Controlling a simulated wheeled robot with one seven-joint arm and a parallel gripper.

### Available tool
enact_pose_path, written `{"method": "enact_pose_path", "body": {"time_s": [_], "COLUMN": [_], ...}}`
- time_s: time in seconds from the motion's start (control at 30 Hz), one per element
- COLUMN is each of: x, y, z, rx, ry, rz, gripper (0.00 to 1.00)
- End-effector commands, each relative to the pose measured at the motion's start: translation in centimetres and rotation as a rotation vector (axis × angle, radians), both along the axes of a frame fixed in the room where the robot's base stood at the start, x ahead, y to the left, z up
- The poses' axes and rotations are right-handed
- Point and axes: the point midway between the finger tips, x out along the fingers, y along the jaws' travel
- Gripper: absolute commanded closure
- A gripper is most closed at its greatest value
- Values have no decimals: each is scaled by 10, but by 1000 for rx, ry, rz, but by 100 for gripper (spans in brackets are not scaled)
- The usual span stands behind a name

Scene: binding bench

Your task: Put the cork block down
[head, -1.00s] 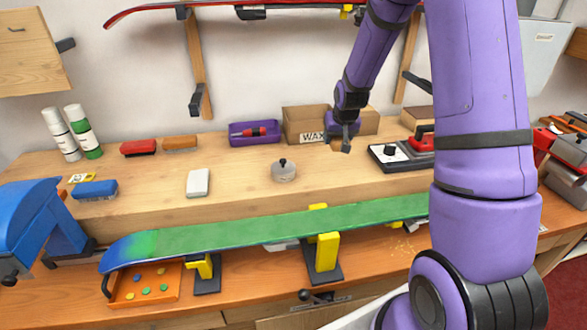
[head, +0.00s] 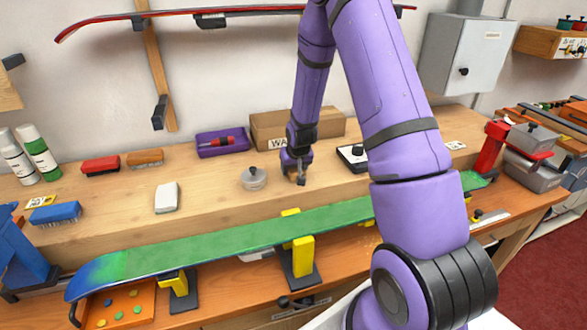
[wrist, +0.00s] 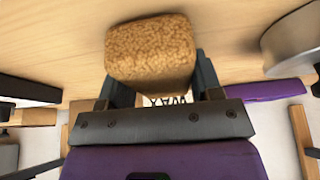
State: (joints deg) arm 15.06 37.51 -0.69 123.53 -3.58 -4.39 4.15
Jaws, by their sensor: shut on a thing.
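The cork block (wrist: 150,52) is a speckled brown block between my gripper's fingers in the wrist view. My gripper (head: 298,177) is shut on it, low over the raised wooden shelf (head: 220,205) in the head view. In the head view the block is small and mostly hidden by the gripper. I cannot tell whether its underside touches the wood.
A round metal tin (head: 253,178) stands just left of my gripper. The cardboard WAX box (head: 270,130) stands behind. A black-and-white device (head: 352,156) is to the right. A green ski (head: 230,235) lies in front. Bare wood lies around the gripper.

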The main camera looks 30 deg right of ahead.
Motion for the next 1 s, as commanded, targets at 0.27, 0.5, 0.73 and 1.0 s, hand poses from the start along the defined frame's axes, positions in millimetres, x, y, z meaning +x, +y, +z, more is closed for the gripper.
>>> {"method": "enact_pose_path", "body": {"time_s": [0.27, 0.5, 0.73, 1.0], "x": [0, 0, -1, -3], "y": [0, 0, -1, -3], "z": [-3, -9, -11, -13], "rx": [0, 0, 0, -1], "ry": [-1, -1, 2, 8], "rz": [0, 0, -1, -6], "gripper": [60, 60, 15, 15]}}
